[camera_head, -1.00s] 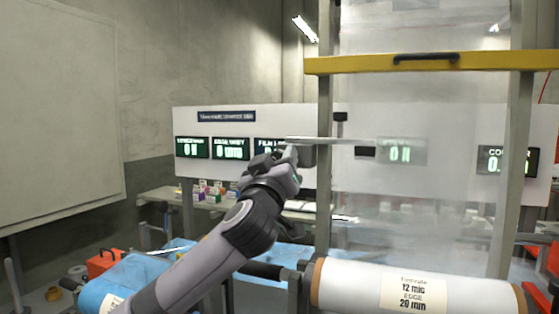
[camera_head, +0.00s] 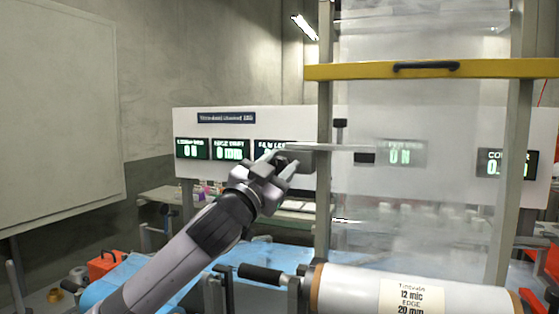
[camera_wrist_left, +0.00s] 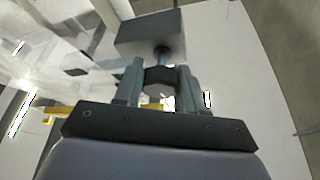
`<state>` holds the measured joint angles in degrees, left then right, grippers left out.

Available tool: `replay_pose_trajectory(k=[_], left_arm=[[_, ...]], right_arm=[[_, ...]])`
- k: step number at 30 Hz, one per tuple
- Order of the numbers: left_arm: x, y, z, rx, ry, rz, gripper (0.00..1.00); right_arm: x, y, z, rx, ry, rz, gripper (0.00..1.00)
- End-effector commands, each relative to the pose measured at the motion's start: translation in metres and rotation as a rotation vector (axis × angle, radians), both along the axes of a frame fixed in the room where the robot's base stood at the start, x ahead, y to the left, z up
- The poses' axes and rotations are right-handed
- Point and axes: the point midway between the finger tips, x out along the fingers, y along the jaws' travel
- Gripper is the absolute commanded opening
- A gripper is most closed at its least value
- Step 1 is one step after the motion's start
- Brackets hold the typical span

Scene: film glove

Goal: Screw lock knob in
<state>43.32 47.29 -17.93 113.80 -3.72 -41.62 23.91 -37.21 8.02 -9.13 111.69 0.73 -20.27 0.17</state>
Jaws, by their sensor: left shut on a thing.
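The dark lock knob (camera_wrist_left: 160,76) sits between the fingers of my left gripper (camera_wrist_left: 159,82) in the left wrist view. A thin metal shaft joins the knob to a grey block (camera_wrist_left: 150,34) just beyond it. My left gripper is shut on the knob. In the head view, my left gripper (camera_head: 279,164) is raised at the block's end of a horizontal metal bar (camera_head: 340,148). The knob is mostly hidden by the fingers there. How deep its thread sits cannot be told. My right gripper is not in view.
A clear film sheet (camera_head: 420,200) hangs between grey uprights (camera_head: 324,190) under a yellow crossbar (camera_head: 430,69). A white film roll (camera_head: 365,290) lies below, with a black cylinder (camera_head: 262,274) at its left. A panel with green displays (camera_head: 231,149) stands behind.

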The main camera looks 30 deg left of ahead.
Motion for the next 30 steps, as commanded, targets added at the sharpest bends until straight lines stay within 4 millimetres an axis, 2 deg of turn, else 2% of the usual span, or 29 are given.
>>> replay_pose_trajectory(k=[12, 29, 30], left_arm=[[0.0005, 0.0001, -0.0023, 0.201, 0.053, 0.002, 0.09], [0.0008, -0.0005, -0.0029, 0.233, 0.061, 0.001, 0.09], [0.0008, -0.0005, -0.0029, 0.233, 0.061, 0.001, 0.43]], right_arm=[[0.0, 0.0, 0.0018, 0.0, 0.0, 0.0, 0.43], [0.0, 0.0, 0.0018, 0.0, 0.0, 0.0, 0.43], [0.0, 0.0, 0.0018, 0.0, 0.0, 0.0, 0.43]])
